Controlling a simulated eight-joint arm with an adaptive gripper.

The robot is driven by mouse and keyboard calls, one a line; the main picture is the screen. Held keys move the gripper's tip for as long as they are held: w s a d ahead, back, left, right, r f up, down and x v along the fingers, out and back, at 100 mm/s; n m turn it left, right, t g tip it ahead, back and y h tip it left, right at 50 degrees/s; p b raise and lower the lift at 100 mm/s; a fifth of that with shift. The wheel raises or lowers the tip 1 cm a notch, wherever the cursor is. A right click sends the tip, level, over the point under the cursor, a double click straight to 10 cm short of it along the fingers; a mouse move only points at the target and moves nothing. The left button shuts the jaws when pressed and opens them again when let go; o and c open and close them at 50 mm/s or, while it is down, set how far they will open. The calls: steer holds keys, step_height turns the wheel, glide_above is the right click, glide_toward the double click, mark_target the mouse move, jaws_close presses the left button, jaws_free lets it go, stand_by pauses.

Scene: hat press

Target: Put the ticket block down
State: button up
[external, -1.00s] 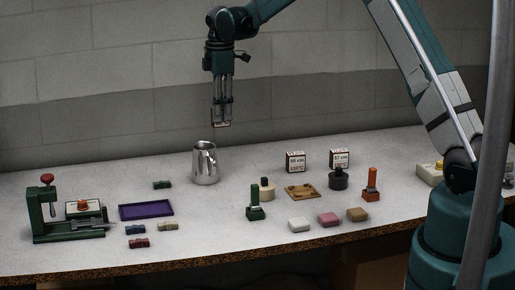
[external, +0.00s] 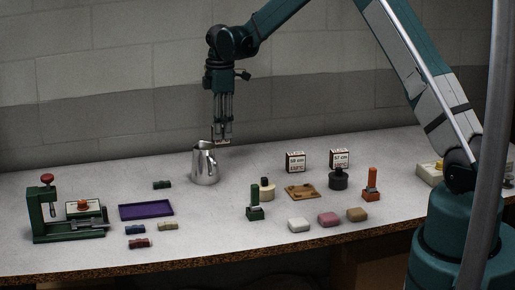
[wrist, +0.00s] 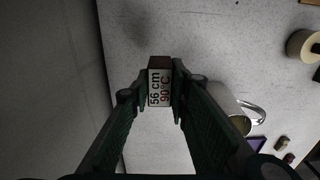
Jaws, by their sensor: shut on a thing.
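My gripper (external: 221,141) is shut on a ticket block, above the back of the table, just right of and behind the metal jug (external: 205,165). In the wrist view the ticket block (wrist: 160,84) sits between the fingertips, its printed face reading "56 cm" and "90°C". In the external view the block is small and partly hidden by the fingers. Two other ticket blocks stand on the table: one marked 58 cm (external: 295,162) and one marked 57 cm (external: 339,159).
The jug (wrist: 232,108) is close to the right finger in the wrist view. A green press (external: 68,215), a purple tray (external: 146,211), stamps and coloured blocks stand farther forward. The tabletop between the jug and the 58 cm block is clear.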

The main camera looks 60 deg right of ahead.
steer(key=shift+f, duration=1.1)
steer(key=shift+f, duration=1.85)
steer(key=shift+f, duration=0.15)
steer(key=o, duration=0.9)
step_height(320, 180, up, 12)
steer(key=shift+r, duration=0.15)
